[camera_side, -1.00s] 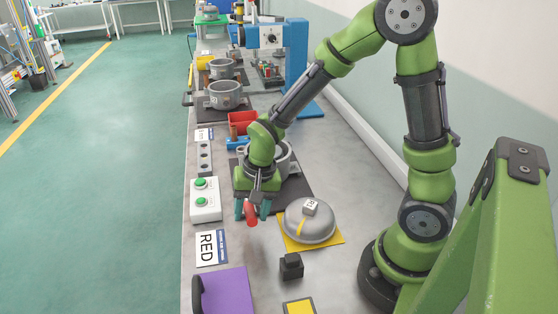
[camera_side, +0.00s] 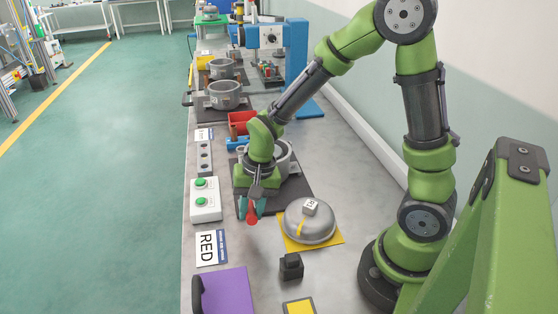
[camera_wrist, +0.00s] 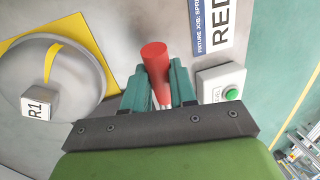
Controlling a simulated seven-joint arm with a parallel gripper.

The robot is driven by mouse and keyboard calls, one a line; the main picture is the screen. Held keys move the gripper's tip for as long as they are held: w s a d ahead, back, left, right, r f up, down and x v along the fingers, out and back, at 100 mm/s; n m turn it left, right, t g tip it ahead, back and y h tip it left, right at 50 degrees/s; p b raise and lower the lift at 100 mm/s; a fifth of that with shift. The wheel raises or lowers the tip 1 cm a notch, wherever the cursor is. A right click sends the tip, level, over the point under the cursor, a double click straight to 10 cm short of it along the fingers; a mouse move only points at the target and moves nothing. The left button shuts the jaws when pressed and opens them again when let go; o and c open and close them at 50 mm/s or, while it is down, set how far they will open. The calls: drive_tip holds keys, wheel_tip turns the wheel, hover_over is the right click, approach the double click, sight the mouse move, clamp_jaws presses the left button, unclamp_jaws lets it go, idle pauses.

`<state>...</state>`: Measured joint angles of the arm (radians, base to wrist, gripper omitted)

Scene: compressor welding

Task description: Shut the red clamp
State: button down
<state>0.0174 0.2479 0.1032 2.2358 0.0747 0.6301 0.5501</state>
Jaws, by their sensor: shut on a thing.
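The red handle of the clamp (camera_side: 252,216) sticks out between the teal fingers of my gripper (camera_side: 252,205), near the front edge of the dark fixture plate. In the wrist view the red handle (camera_wrist: 155,62) stands between the two fingers (camera_wrist: 158,88), one on each side of it. My gripper is shut on it. The rest of the clamp is hidden behind my gripper and wrist, so I cannot tell how its arm lies.
A grey dome marked R1 (camera_side: 309,224) sits on a yellow-edged plate (camera_side: 337,239) just right of my gripper. A box with green buttons (camera_side: 205,208) stands left, above a RED card (camera_side: 211,248). A small black block (camera_side: 291,267) and a purple panel (camera_side: 228,291) are nearer.

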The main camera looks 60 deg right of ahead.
sight(250, 202)
drive_tip(key=shift+w+d+r+g+y, duration=0.25)
drive_tip(key=shift+r+g+y, duration=0.15)
drive_tip(key=shift+r+y, duration=0.1)
drive_tip(key=shift+w+d+r+g+y, duration=0.2)
drive_tip(key=shift+w+r+g+y, duration=0.05)
drive_tip(key=shift+r+g+y, duration=0.2)
drive_tip(key=shift+w+d+r+m+g+y, duration=0.3)
drive_tip(key=shift+w+d+r+g+y, duration=0.25)
drive_tip(key=shift+r+g+y, duration=0.35)
drive_tip(key=shift+w+d+r+g+y, duration=0.5)
drive_tip(key=shift+w+d+g+y, duration=0.1)
drive_tip(key=shift+g+y, duration=0.3)
drive_tip(key=shift+w+d+r+m+g+y, duration=0.3)
drive_tip(key=shift+w+d+r+g+y, duration=0.2)
drive_tip(key=shift+w+d+g+y, duration=0.4)
drive_tip(key=shift+s+y, duration=0.1)
drive_tip(key=shift+y, duration=0.15)
drive_tip(key=c, duration=1.3)
unclamp_jaws()
drive_tip(key=o, duration=0.4)
drive_tip(key=shift+s+a, duration=0.1)
drive_tip(key=shift+a, duration=0.05)
drive_tip(key=v, duration=1.2)
